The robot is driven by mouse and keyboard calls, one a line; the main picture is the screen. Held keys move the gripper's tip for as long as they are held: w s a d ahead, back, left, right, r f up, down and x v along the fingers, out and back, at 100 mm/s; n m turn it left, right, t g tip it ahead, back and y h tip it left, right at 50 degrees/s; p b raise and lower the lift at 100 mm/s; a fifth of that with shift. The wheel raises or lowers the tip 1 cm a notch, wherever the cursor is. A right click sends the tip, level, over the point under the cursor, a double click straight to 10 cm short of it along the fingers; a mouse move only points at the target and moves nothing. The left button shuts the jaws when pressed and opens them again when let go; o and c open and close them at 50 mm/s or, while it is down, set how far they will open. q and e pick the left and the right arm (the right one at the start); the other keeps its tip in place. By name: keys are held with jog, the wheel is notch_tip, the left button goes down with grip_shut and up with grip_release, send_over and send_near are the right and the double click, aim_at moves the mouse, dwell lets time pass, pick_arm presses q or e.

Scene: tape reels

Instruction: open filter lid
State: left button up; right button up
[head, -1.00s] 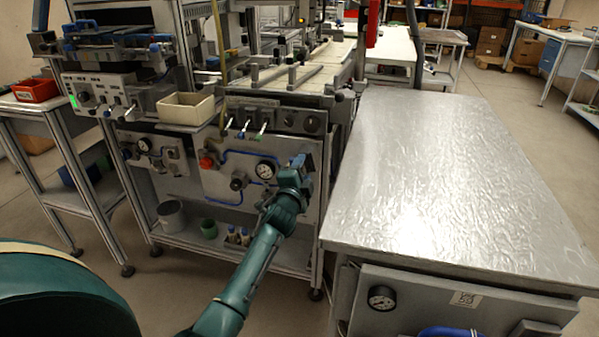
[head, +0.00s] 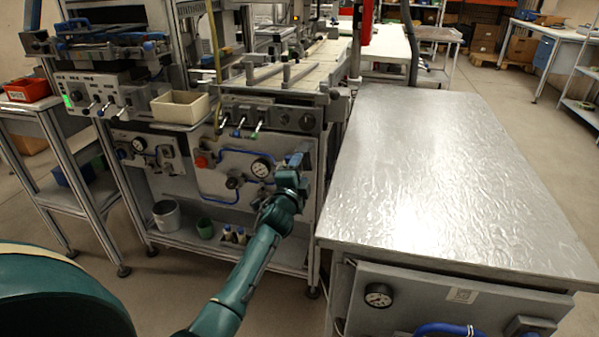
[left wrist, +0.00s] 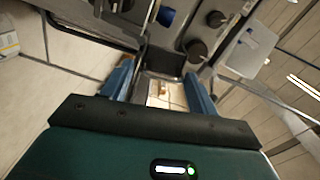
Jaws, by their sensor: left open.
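My left gripper (head: 297,161) is at the right end of the machine's lower front panel (head: 217,183), right of the round gauge (head: 261,167). In the left wrist view its two blue fingers stand apart (left wrist: 160,88), with a pale grey box-like part between and beyond them. I cannot tell whether that part is the filter lid, or whether the fingers touch it. In the head view the gripper hides that spot of the panel. No lid can be made out for sure. My right gripper is not in view.
A metal-topped table (head: 450,180) stands close on the right, leaving a narrow gap beside the machine. A cream bin (head: 180,107) sits on the ledge above the panel. A grey bucket (head: 167,215) and a green cup (head: 205,228) stand on the lower shelf.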

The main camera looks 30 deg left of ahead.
pick_arm(q)
jog(key=shift+r, duration=0.15)
jog(key=p+v, duration=0.1)
jog(key=v, duration=1.2)
jog(key=shift+p, duration=0.35)
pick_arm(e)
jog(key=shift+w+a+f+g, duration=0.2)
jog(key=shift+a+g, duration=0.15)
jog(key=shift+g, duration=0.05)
